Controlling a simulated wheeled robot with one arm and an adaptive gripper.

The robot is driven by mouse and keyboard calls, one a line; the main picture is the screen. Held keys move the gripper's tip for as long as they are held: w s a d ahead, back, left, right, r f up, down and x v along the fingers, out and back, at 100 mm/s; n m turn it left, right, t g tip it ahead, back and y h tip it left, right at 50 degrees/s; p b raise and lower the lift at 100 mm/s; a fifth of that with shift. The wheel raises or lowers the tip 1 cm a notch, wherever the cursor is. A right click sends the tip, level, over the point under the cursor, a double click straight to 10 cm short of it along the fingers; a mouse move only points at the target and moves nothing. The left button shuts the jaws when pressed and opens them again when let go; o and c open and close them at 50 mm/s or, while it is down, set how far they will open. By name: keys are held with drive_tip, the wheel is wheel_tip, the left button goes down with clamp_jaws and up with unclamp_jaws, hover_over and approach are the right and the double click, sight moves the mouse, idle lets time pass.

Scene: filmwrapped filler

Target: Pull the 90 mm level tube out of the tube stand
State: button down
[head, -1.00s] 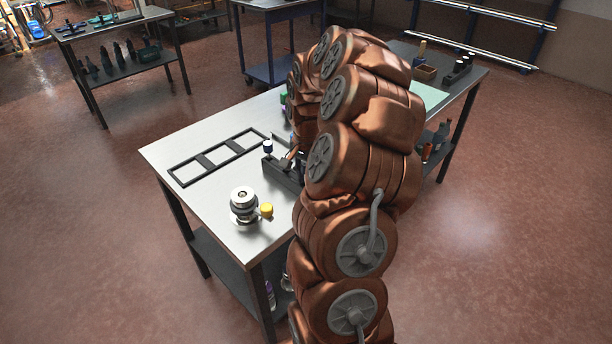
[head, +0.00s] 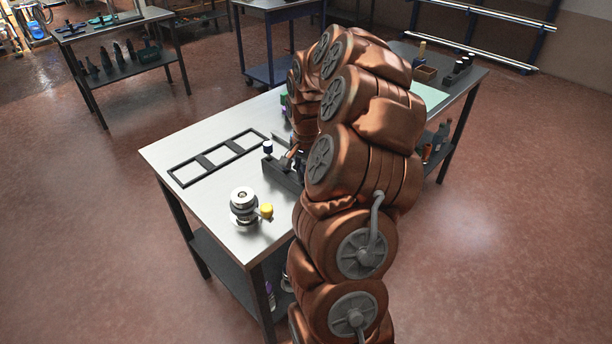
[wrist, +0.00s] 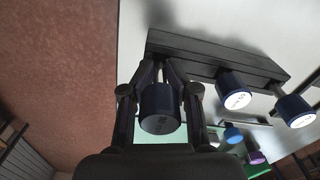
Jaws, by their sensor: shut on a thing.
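In the wrist view my gripper (wrist: 163,76) is shut on a tube with a dark blue cap (wrist: 160,110), one finger on each side just behind the cap. The cap's pale marking is too small to read surely, so I cannot confirm it is the 90 mm one. The dark tube stand (wrist: 215,58) lies behind it; whether the held tube is still seated is hidden. Two more blue-capped tubes, one nearer (wrist: 235,90) and one farther right (wrist: 293,108), are at the stand. In the head view the stand (head: 283,176) shows partly, and my arm hides the gripper.
A black rectangular frame (head: 204,160) lies flat on the metal table (head: 172,150). A round metal piece (head: 243,205) and a yellow-capped item (head: 266,211) stand near the front edge. A green mat (head: 430,96) lies at the far end.

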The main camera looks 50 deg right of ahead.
drive_tip(key=shift+r, duration=0.85)
idle(0.6)
drive_tip(key=shift+r, duration=5.15)
